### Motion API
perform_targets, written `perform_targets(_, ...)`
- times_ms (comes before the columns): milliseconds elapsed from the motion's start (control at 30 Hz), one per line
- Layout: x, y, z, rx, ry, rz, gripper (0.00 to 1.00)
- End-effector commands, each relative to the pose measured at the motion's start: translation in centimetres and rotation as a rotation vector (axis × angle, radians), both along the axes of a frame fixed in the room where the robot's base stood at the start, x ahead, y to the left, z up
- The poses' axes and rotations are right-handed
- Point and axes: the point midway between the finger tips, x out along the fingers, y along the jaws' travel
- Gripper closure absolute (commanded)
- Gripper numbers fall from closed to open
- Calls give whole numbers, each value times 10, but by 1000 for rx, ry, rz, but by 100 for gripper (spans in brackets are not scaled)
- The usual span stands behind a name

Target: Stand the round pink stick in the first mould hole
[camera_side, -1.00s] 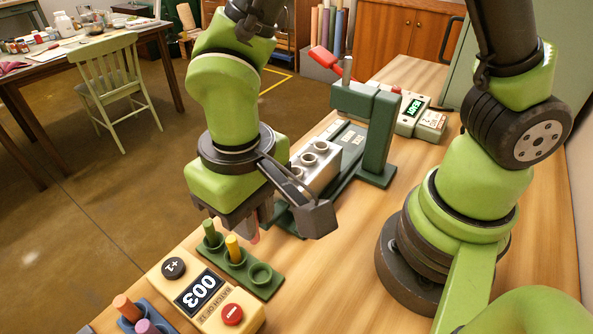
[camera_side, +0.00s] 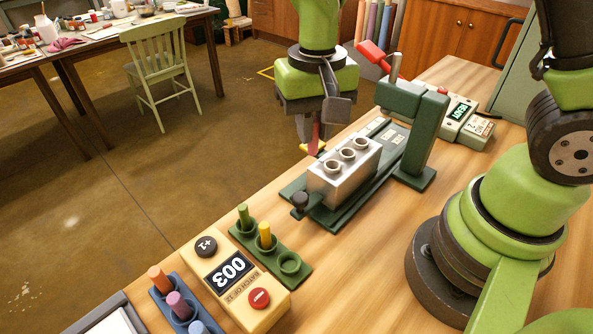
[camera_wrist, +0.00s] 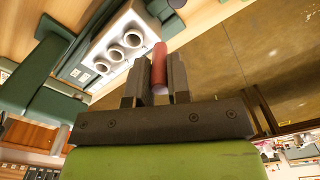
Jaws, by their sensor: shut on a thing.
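The round pink stick (camera_side: 315,134), reddish in this light, is held upright in my gripper (camera_side: 316,122), which is shut on it. In the wrist view the stick (camera_wrist: 159,64) shows between my gripper's two dark fingers (camera_wrist: 156,82). The silver mould block (camera_side: 343,180) has three raised round holes in a row and stands on a green press base. The holes look empty in the wrist view (camera_wrist: 103,57). My gripper is beyond the block's far-left side, and the stick is apart from the holes. A small yellow piece shows at the stick's lower end; I cannot tell what it is.
The green press post (camera_side: 421,137) with a red lever (camera_side: 372,58) stands right of the block. A green rack (camera_side: 275,262) holds a green and a yellow stick, with one empty cup. A counter box (camera_side: 238,275) reading 003 and a blue rack (camera_side: 172,312) with sticks are nearer.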

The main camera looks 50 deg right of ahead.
Motion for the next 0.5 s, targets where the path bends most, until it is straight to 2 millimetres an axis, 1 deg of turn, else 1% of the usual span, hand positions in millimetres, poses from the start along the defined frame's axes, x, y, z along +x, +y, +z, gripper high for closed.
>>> perform_targets(33, 4, -24, 5, 1, -3, -96, 100)
perform_targets(100, 6, -52, 11, 1, -3, -203, 100)
perform_targets(200, 5, -86, 19, 1, -3, -336, 100)
perform_targets(300, 0, -111, 24, 1, -2, -439, 100)
perform_targets(333, -1, -117, 25, 0, -1, -463, 100)
perform_targets(400, -5, -127, 28, 1, 0, -505, 100)
perform_targets(500, -7, -135, 29, 1, 0, -538, 100)
